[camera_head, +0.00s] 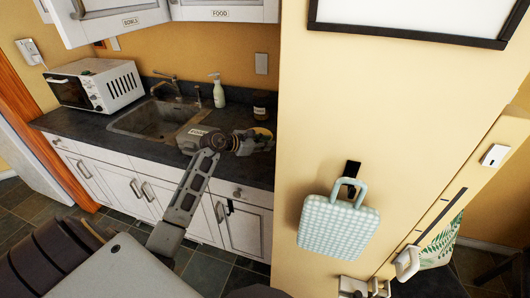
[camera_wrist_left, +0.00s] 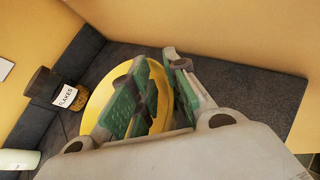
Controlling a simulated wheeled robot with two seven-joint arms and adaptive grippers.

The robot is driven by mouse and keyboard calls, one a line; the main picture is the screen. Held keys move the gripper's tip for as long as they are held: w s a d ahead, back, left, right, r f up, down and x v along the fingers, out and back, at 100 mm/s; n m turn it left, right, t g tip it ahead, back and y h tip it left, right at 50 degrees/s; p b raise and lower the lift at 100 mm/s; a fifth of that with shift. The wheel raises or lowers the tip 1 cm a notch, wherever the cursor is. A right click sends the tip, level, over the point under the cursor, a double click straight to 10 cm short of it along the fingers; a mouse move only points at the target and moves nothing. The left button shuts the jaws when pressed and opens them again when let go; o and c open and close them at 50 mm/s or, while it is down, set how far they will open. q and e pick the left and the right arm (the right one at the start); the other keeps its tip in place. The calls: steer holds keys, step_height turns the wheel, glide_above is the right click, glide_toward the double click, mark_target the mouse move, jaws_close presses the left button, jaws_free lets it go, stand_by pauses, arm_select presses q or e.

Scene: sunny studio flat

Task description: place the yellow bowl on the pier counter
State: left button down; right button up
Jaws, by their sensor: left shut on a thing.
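The yellow bowl (camera_wrist_left: 104,97) is tilted in the left wrist view, its rim between the green-padded fingers of my left gripper (camera_wrist_left: 153,95). The gripper is shut on it. In the head view my left gripper (camera_head: 262,141) is over the dark counter (camera_head: 233,171) near the cream wall, and only a small piece of the bowl (camera_head: 262,131) shows behind it. The dark counter also shows below the bowl in the left wrist view (camera_wrist_left: 255,95). I cannot tell whether the bowl touches it. My right gripper does not show.
A dark-lidded flakes jar (camera_wrist_left: 65,95) stands close beside the bowl on the counter. A soap bottle (camera_head: 219,93), sink (camera_head: 158,118) and microwave (camera_head: 97,84) are farther left. The cream wall (camera_head: 310,130) closes the counter's right end. A checked bag (camera_head: 338,225) hangs there.

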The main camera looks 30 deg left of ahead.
arm_select(q)
steer(key=shift+f, duration=0.45)
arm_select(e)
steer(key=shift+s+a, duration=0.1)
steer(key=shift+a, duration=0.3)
arm_select(q)
steer(key=shift+f, duration=1.9)
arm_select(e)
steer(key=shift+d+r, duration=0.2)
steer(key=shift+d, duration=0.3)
arm_select(q)
steer(key=shift+f, duration=0.1)
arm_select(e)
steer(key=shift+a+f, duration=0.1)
arm_select(q)
steer(key=c, duration=1.8)
jaws_free()
steer(key=shift+f, duration=0.1)
steer(key=o, duration=0.4)
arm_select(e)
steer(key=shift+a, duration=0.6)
